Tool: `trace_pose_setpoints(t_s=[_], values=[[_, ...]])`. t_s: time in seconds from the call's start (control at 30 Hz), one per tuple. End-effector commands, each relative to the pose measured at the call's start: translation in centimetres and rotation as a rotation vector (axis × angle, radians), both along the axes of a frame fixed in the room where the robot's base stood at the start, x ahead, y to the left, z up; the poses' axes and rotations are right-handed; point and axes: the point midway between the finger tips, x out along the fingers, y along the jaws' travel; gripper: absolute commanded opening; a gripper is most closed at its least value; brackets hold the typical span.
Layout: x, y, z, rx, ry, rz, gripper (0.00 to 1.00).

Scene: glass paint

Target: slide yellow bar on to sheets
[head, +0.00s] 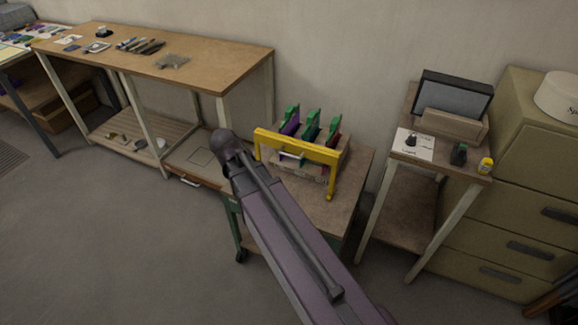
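The yellow bar (297,146) is a long yellow piece with a leg bent down at each end. It stands in front of a rack on a small cart-like table. Several upright sheets (311,127), purple, teal and dark red with green tops, stand in the rack just behind the bar. A small pale piece (291,156) shows just under the bar's middle. I cannot make out a gap or contact between bar and sheets. My purple arm crosses in front of the table, its dark rounded joint left of the bar. I see no gripper fingers.
The small table (346,180) has bare top at its right. A long workbench (200,75) with tools stands at the back left, with an open drawer (195,160) near my arm. A side table (455,170) holds a dark-screened box and bottles. A cabinet (525,215) stands at right.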

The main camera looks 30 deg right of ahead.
Motion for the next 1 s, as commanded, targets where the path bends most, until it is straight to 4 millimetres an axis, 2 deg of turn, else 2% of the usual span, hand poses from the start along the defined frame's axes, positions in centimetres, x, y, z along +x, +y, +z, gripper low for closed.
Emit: trace_pose_setpoints(t_s=[0.03,0.4,0.7,1.0], values=[[1.1,-0.3,-1.7,-0.056,0.008,0.007,0.51],[5.9,-2.3,-3.5,-0.481,0.055,0.016,0.51],[9.3,-1.6,-3.5,-0.797,0.062,-0.005,0.51],[10.5,-0.7,-2.7,-0.943,0.058,-0.027,0.51]])
